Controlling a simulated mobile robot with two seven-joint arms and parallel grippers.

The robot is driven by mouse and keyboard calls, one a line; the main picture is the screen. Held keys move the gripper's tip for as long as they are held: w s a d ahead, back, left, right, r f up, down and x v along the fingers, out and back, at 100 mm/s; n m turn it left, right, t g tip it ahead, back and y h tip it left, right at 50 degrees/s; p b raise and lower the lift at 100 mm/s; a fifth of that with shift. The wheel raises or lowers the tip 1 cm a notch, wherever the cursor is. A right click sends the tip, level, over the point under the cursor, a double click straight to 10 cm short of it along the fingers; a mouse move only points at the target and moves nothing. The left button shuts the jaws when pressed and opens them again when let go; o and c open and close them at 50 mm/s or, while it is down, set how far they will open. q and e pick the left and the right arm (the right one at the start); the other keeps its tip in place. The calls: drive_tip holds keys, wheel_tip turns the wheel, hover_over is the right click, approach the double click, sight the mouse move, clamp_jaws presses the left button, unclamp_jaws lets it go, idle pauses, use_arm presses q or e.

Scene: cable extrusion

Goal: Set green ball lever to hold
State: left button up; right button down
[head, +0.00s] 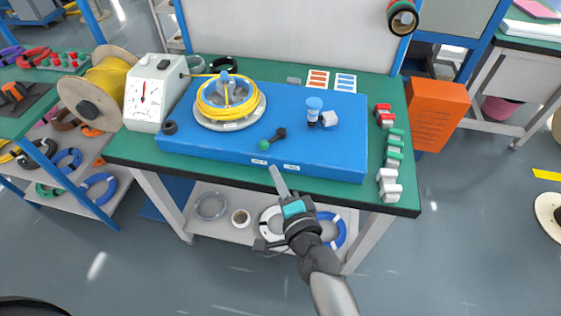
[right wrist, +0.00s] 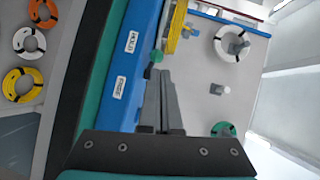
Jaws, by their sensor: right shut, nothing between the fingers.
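The lever's green ball (head: 264,145) sits at the front-left end of a short dark arm. The arm runs to a black pivot (head: 281,133) on the blue platform (head: 200,142). Two white labels mark the platform's front face. The left label (head: 259,162) reads HOLD in the right wrist view (right wrist: 131,41); the other (head: 291,168) is hard to read. The ball points toward the HOLD side. My right gripper (head: 273,169) is shut and empty, at the platform's front edge. In the right wrist view the ball (right wrist: 156,56) shows just beyond the fingertips (right wrist: 160,72); contact is unclear. My left gripper is out of view.
A yellow cable reel (head: 227,105) stands on the platform's left, beside a white dial gauge box (head: 150,92). A blue-topped post (head: 314,106) stands right of the lever. Red, green and white clamps (head: 391,150) line the table's right edge. The platform's front right is clear.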

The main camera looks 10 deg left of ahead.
drive_tip(key=s, duration=0.6)
drive_tip(key=shift+s+r+p, duration=0.15)
drive_tip(key=shift+r+p, duration=0.3)
drive_tip(key=s+d+f+n+g+h, duration=0.2)
drive_tip(key=s+d+f, duration=0.15)
drive_tip(key=f, duration=0.55)
drive_tip(key=s+d+f+n+g+h, duration=0.1)
drive_tip(key=s+d+f+n+g, duration=0.3)
drive_tip(key=f, duration=0.5)
drive_tip(key=s+d+f+n+g+h, duration=0.1)
drive_tip(key=s+d+f+h, duration=0.15)
drive_tip(key=d+f, duration=0.45)
drive_tip(key=s+d+f+n+g+h, duration=0.1)
drive_tip(key=s+d+f+n+g, duration=0.1)
drive_tip(key=s+d+f, duration=0.2)
drive_tip(key=s+d+f+n+g+h, duration=0.1)
drive_tip(key=s+d+f, duration=0.3)
drive_tip(key=s, duration=0.5)
drive_tip(key=s+d+f+n+g+h, duration=0.1)
drive_tip(key=s+d+f+n+g, duration=0.1)
drive_tip(key=s, duration=0.5)
wheel_tip(320, 180, down, 3)
drive_tip(key=shift+d+f+n+g, duration=0.2)
drive_tip(key=shift+d+n+g, duration=0.25)
drive_tip(key=shift+d, duration=0.65)
